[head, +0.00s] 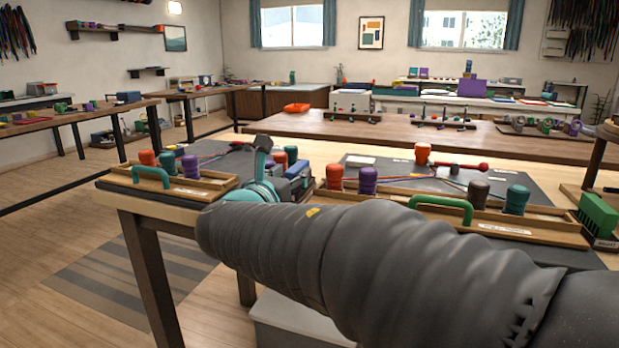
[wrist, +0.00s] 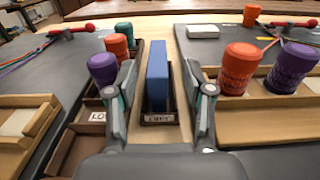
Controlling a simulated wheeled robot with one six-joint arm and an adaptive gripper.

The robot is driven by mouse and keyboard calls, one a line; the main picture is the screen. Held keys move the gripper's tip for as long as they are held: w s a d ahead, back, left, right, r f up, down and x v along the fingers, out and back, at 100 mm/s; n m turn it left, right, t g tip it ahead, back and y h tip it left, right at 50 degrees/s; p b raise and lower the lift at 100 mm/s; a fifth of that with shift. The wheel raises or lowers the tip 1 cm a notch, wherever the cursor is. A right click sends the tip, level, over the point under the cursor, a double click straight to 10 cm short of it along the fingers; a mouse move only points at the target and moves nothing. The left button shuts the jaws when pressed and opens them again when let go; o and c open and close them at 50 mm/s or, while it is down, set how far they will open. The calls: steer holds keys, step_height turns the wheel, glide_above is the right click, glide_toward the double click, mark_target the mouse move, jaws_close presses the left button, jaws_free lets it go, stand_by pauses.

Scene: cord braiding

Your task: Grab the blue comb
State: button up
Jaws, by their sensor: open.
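The blue comb (wrist: 157,72) stands upright in a small dark holder (wrist: 158,119) with a white label, in the middle of the wrist view. My gripper (wrist: 160,66) is open, with one finger on each side of the comb in the picture. Gaps show between the comb and both fingers, and nothing is held.
Orange and purple spools (wrist: 238,68) stand in a wooden tray right of the comb. Purple and orange spools (wrist: 103,69) stand close on the left. A green comb (head: 598,214) stands at the table's right end. Wooden trays with green handles (head: 441,208) line the front edge.

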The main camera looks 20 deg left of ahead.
mark_target(305, 161)
steer(key=w, duration=0.5)
jaws_close()
